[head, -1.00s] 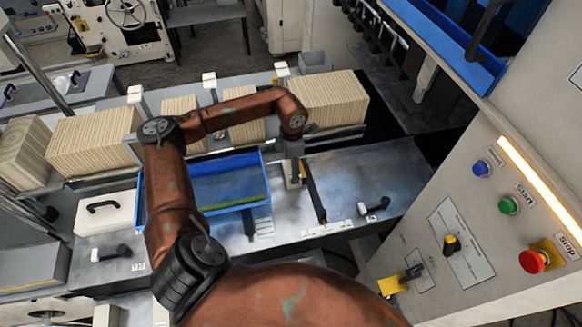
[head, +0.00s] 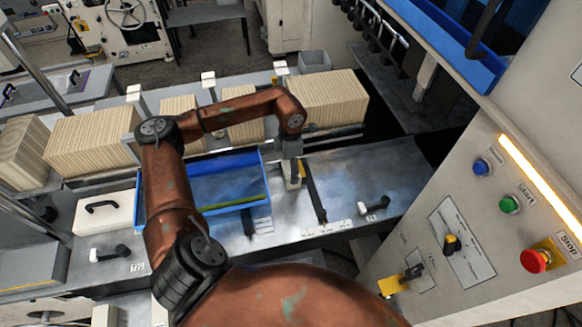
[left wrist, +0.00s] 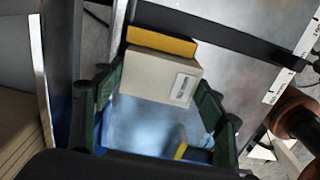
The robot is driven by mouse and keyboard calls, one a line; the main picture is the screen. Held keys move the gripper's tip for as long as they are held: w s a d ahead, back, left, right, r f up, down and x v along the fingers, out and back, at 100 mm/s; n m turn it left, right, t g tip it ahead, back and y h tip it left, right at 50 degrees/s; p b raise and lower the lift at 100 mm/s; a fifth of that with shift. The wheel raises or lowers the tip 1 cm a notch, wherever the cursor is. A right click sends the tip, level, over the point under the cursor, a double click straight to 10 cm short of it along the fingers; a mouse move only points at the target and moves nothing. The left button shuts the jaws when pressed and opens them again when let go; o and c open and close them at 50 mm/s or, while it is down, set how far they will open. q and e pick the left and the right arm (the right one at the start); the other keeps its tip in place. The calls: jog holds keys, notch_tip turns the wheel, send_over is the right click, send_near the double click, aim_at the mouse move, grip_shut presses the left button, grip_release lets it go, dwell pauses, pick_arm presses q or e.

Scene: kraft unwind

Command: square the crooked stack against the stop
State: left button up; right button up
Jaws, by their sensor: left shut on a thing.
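My left gripper (head: 291,163) reaches down over the grey metal table. Its green fingers (left wrist: 160,85) are shut on a small beige block with a yellow end and a white label (left wrist: 150,82); the block also shows below the gripper in the head view (head: 292,181). A black bar (head: 314,188) lies on the table just right of the block; in the left wrist view it crosses beyond the block (left wrist: 225,35). I cannot tell which stack is the crooked one; several beige stacks (head: 92,143) stand in a row behind. My right gripper is out of view.
A blue tray (head: 204,208) lies left of the gripper, partly behind my arm. Black handles (head: 374,208) sit on the table's front. A control panel with a red stop button (head: 535,261) stands at the right.

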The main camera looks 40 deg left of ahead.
pick_arm(q)
jog(key=o, duration=1.2)
jog(key=shift+o, duration=0.2)
notch_tip(320, 180, up, 12)
jog(key=shift+s+a, duration=0.1)
